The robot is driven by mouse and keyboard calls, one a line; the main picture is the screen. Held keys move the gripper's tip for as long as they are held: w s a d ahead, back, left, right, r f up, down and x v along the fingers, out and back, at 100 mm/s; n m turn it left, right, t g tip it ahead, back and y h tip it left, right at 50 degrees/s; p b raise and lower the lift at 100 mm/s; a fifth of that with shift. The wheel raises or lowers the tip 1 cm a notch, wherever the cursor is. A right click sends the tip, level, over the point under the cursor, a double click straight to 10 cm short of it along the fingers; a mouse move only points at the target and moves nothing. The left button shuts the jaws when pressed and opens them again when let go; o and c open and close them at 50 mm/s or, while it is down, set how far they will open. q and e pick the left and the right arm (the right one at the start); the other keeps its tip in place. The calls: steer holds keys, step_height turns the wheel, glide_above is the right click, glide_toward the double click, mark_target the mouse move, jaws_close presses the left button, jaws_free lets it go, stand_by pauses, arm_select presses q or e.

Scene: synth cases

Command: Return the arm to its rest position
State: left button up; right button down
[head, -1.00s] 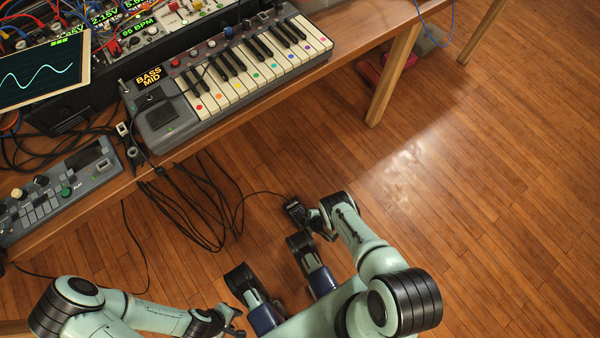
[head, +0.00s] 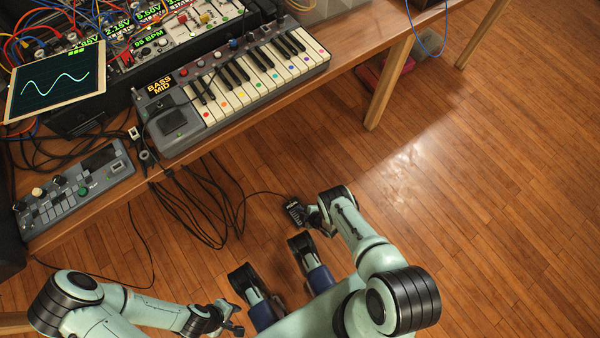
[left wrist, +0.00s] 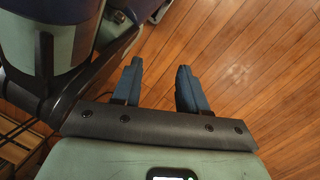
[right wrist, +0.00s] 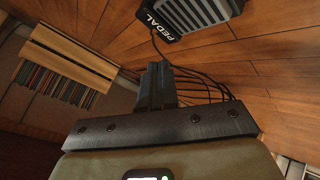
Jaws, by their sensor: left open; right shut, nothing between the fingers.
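My left gripper (head: 232,318) is at the lower left of the head view, low beside my body. In the left wrist view its two dark fingers (left wrist: 157,82) are apart, with only wood floor visible between them. My right gripper (head: 324,226) is in front of my body, over the floor in the head view. In the right wrist view its fingers (right wrist: 155,85) are together and hold nothing. The right arm is bent, and its wrist partly hides the gripper in the head view.
A black pedal (head: 294,212) lies on the floor close to my right gripper. Loose cables (head: 195,205) hang from the table edge to the floor. The table carries a keyboard (head: 178,122) and a grey pad controller (head: 72,203).

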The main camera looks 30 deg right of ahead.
stand_by(0.5)
